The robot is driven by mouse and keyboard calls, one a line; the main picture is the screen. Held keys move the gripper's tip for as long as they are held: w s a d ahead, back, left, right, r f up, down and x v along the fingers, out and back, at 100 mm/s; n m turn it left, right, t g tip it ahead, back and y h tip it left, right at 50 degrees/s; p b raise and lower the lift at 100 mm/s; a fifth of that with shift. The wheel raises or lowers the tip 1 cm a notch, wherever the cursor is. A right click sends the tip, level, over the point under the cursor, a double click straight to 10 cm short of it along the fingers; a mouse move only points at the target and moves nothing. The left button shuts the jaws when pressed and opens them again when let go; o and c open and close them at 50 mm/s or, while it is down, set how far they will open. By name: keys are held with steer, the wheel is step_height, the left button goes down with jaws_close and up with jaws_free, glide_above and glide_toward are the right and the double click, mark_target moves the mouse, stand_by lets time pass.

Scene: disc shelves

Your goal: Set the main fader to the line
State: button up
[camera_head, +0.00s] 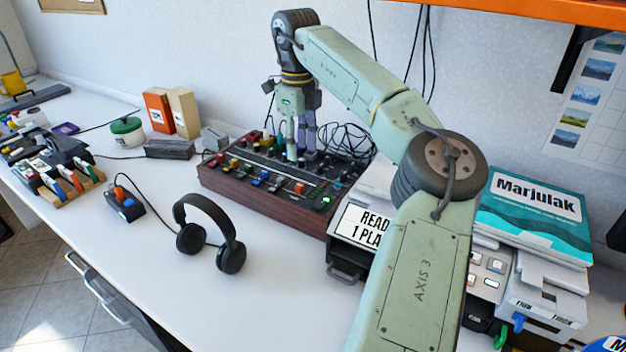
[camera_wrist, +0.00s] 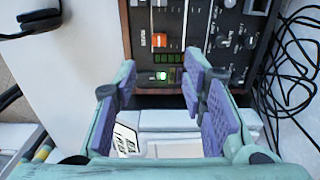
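The mixer (camera_head: 225,183) is a dark panel in a reddish-brown wooden case, with several coloured fader caps and knobs. An orange fader cap (camera_wrist: 159,40) sits in a slot near one end of the panel in the wrist view; it also shows in the head view (camera_head: 299,187). I cannot tell for certain that it is the main fader. Small pale marks flank its slot; the target line is too small to make out. My gripper (camera_head: 297,153) points down over the mixer's back part. In the wrist view its purple-padded fingers (camera_wrist: 160,82) are apart, with nothing between them.
Black headphones (camera_head: 210,235) lie before the mixer. A printer-like machine (camera_head: 345,250) stands at its right, beside a teal Marjulak box (camera_head: 535,215). Tangled black cables (camera_head: 345,143) lie behind it.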

mark_target(299, 185)
step_height(299, 185, down, 10)
steer(key=shift+a+f+p, duration=0.15)
steer(key=shift+f+p, duration=0.05)
steer(key=shift+p, duration=0.6)
jaws_close()
stand_by(0.4)
